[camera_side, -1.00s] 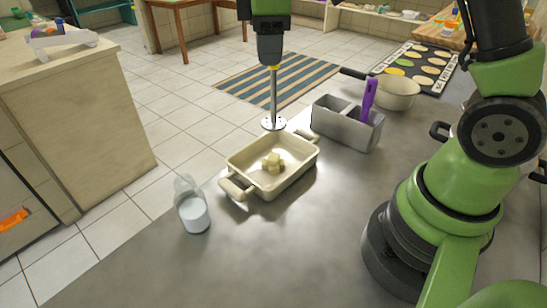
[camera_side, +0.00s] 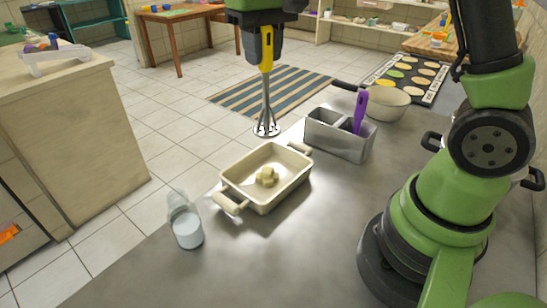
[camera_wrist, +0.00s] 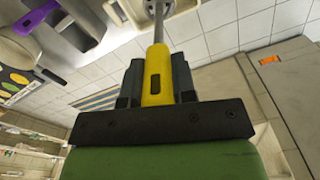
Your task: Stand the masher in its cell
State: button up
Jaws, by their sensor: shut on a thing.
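The masher has a yellow handle and a metal shaft (camera_side: 266,92) ending in a flat round head. My gripper (camera_side: 265,45) is shut on the handle, which also shows between the jaws in the wrist view (camera_wrist: 157,78). The masher hangs upright, head down, in the air, and in the side view its head appears just beyond the far side of the baking dish. The grey caddy (camera_side: 345,146) stands on the counter to the right of the masher. It has cells split by a divider. A purple-handled utensil (camera_side: 360,108) stands in its right part; the left part looks empty.
A clear container of white liquid (camera_side: 187,232) stands at front left. A pan (camera_side: 388,104) is behind the caddy. The counter right of the dish is clear.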

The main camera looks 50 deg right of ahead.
jog(key=s+d+f+m, duration=0.1)
jog(key=d+f+m, duration=0.15)
jog(key=d, duration=0.85)
jog(key=d+f+m, duration=0.1)
jog(key=d+m, duration=0.2)
jog(key=d, duration=0.9)
notch_tip(320, 180, down, 10)
jog(key=shift+s+f, duration=0.15)
jog(key=shift+f, duration=0.05)
jog(key=shift+f, duration=0.15)
jog(key=o, duration=0.9)
jog(key=shift+o, duration=0.2)
